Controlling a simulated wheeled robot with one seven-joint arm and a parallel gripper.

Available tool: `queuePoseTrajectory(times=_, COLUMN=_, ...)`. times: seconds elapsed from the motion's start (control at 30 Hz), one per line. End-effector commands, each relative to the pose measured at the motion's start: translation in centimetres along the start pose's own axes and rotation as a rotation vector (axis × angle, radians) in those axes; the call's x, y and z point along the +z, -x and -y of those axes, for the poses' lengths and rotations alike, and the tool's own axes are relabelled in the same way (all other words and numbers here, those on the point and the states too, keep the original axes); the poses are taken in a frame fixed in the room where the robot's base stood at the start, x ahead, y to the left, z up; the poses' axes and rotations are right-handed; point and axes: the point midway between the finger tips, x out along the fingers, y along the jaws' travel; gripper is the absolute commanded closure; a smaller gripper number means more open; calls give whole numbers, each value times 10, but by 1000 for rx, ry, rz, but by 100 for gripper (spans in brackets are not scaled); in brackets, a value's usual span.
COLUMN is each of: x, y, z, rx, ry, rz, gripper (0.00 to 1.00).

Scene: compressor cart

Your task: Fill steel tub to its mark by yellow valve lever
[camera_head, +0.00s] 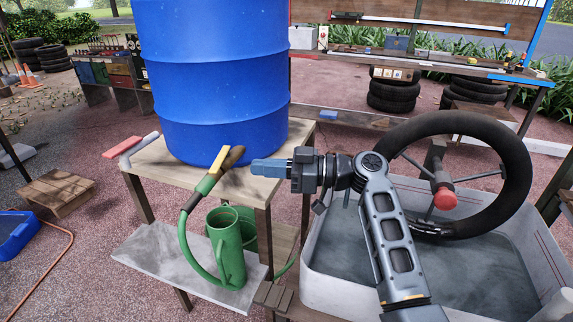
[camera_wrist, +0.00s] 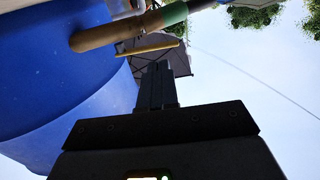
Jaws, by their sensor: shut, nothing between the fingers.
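The yellow valve lever (camera_head: 218,160) sits on the brown and green valve fitting (camera_head: 205,184) at the front foot of the blue barrel. It also shows in the wrist view (camera_wrist: 148,47), above the fingertips. My gripper (camera_head: 256,168) is shut and empty, just right of the lever; a small gap seems to lie between them. In the wrist view its closed fingers (camera_wrist: 156,84) point up toward the lever. The pale tub (camera_head: 312,246) is at the right, with a grey surface inside that looks like water. Thin reddish lines show on its right wall; the level against them is unclear.
The blue barrel (camera_head: 215,75) stands on a wooden table (camera_head: 150,160). A green hose (camera_head: 187,250) hangs from the fitting beside a green watering can (camera_head: 228,250) on the lower shelf. A black steering-like wheel (camera_head: 512,170) with a red knob (camera_head: 445,199) hangs over the tub.

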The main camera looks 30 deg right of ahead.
Motion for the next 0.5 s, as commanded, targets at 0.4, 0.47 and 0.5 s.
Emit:
queuePoseTrajectory(times=0.4, x=-1, y=-57, z=0, rx=-1, ry=0, rz=0, gripper=100)
queuePoseTrajectory(times=0.47, x=-1, y=-60, z=0, rx=0, ry=0, rz=0, gripper=100)
queuePoseTrajectory(times=0.5, x=0, y=-60, z=0, rx=1, ry=0, rz=0, gripper=100)
